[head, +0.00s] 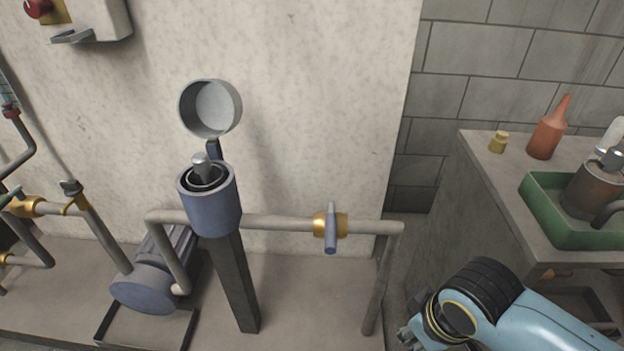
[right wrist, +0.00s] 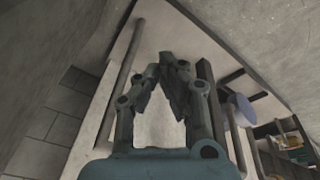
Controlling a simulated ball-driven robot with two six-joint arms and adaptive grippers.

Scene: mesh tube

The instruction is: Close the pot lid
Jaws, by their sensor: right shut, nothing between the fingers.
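The pot (head: 210,205) is a blue-grey cylinder on top of a dark square post. Its round lid (head: 212,108) stands open, tipped up behind the pot on a dark hinge, with its hollow inside facing forward. A grey metal piece (head: 201,167) sticks up inside the pot mouth. My right gripper (head: 405,335) is low at the bottom edge of the head view, to the right of the pot and well apart from it. In the right wrist view its fingers (right wrist: 174,68) come together at the tips with nothing between them. My left gripper is out of view.
A horizontal pipe (head: 275,222) with a brass valve (head: 330,226) runs right from behind the pot. A motor (head: 150,285) lies at the pot's lower left. At right, a bench (head: 480,165) holds a green tray (head: 560,232) and an orange bottle (head: 548,132).

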